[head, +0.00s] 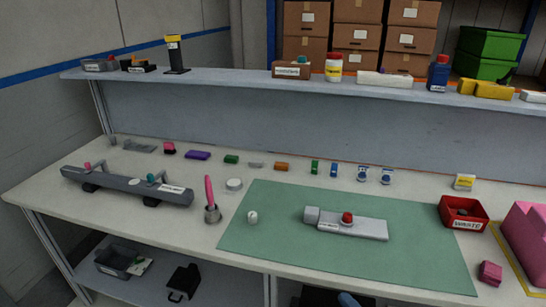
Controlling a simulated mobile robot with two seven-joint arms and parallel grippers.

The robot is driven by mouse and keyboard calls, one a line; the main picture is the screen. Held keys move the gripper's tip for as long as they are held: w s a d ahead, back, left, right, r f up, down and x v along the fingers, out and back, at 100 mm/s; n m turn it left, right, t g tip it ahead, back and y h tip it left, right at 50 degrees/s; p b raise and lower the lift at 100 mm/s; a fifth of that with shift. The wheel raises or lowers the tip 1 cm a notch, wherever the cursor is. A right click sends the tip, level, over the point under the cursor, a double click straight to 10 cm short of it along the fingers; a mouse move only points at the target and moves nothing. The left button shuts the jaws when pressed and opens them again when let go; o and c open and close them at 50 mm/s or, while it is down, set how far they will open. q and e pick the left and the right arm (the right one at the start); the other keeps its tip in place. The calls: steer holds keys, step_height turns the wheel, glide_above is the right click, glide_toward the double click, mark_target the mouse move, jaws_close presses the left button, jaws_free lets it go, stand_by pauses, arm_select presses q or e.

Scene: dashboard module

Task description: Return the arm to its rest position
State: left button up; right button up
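Neither of my grippers shows in the head view, and no arm can be made out for certain. A grey module (368,228) with a red knob (347,218) on top lies on the green mat (270,255) on the workbench. A small white cylinder (252,217) stands at the mat's left side. A long dark grey bar (125,186) with a pink and a teal knob lies on the bench at the left.
A red waste bin (474,224) and a pink block (525,235) stand at the right. Small coloured parts line the bench's back, below a raised shelf (230,82). The mat's front is clear.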

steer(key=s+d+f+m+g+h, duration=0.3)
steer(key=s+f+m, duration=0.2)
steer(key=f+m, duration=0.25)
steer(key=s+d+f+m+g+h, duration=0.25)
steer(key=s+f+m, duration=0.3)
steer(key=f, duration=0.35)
arm_select(q)
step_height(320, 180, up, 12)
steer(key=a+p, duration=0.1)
steer(key=p, duration=1.3)
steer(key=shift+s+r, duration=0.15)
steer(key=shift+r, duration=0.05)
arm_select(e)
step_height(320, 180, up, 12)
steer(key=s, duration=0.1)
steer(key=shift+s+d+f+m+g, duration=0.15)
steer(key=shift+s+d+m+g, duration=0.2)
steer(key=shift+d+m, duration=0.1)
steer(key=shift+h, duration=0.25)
